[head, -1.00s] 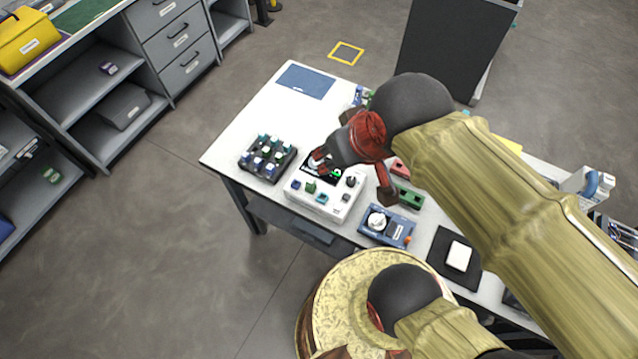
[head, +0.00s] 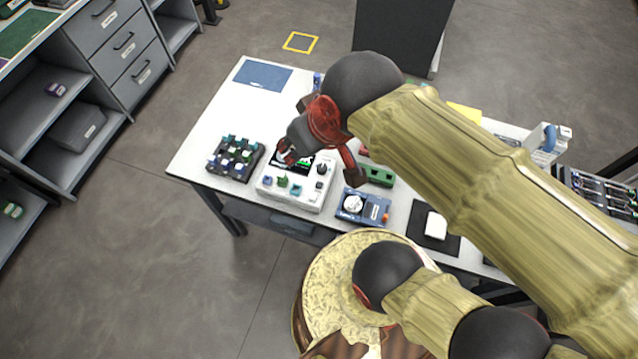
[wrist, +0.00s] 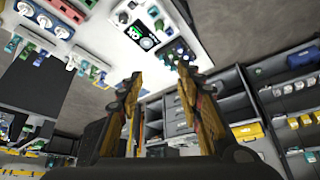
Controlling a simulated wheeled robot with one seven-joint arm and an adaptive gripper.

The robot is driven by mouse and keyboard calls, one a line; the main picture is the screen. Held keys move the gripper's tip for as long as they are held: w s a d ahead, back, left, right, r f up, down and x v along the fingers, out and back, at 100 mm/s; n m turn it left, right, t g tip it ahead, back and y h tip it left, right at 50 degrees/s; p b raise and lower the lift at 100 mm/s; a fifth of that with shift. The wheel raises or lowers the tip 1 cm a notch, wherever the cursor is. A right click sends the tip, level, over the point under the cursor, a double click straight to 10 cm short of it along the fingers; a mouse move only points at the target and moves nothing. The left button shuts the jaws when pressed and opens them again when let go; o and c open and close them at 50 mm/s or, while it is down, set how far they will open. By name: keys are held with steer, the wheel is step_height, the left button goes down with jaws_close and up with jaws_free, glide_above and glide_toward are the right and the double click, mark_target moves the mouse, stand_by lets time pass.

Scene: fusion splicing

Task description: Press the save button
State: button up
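A white device (head: 282,199) with a dark screen stands on the table. Blue, green and teal buttons (head: 282,182) run along its front panel, and a dark knob (head: 322,169) sits at its right. I cannot read which one is the save button. My gripper (head: 320,166) is above the device, with its fingers spread and nothing between them. It hides part of the screen and the device's back. In the wrist view my gripper (wrist: 158,72) is also open, and the device's screen (wrist: 138,34) shows beyond the fingers.
A dark rack with several small coloured pieces (head: 235,158) stands left of the device. A blue unit with a white dial (head: 362,206) and a green block (head: 378,175) are close on its right. A black mat (head: 447,240) lies further right.

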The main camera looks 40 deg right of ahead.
steer(key=shift+c, duration=1.2)
jaws_close()
stand_by(0.3)
